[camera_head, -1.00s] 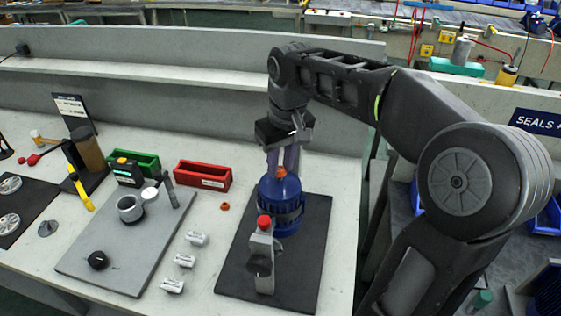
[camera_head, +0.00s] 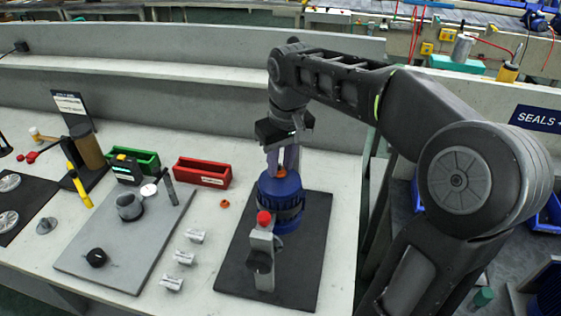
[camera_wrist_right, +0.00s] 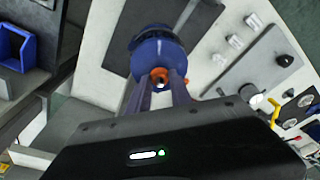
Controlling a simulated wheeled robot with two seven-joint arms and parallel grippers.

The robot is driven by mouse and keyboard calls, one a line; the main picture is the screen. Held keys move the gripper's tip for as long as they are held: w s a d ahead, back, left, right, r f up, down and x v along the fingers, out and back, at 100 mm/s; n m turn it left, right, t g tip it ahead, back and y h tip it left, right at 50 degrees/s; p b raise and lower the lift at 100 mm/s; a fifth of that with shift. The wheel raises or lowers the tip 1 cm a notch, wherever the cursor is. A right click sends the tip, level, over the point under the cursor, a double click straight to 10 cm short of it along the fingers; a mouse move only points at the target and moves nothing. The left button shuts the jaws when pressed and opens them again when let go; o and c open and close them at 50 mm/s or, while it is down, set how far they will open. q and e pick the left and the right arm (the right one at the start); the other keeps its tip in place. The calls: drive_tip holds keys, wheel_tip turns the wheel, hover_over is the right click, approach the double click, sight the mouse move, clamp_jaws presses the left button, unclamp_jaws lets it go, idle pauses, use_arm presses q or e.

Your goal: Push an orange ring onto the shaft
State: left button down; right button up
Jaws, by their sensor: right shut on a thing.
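My right gripper (camera_head: 282,165) points down over the blue pump housing (camera_head: 281,200), which stands on a dark mat. Its fingers are shut on an orange ring (camera_head: 281,173) at the top of the housing. In the right wrist view, the held orange ring (camera_wrist_right: 158,75) shows between the fingertips (camera_wrist_right: 159,85), against the blue housing (camera_wrist_right: 157,49). The shaft is hidden by the ring and fingers, so I cannot tell how far the ring sits on it. A second orange ring (camera_head: 224,204) lies on the table left of the mat. My left gripper is out of view.
A grey bracket with a red cap (camera_head: 263,218) stands just in front of the housing. Left of the dark mat (camera_head: 311,250) are several small white labelled parts (camera_head: 184,258), a grey plate (camera_head: 150,250), and red (camera_head: 203,173) and green (camera_head: 146,161) bins.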

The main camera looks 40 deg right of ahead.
drive_tip(key=shift+f+b, duration=0.3)
drive_tip(key=shift+f, duration=0.15)
idle(0.3)
drive_tip(key=o, duration=1.1)
drive_tip(key=shift+c, duration=0.2)
drive_tip(key=shift+o, duration=0.4)
drive_tip(key=shift+o, duration=0.8)
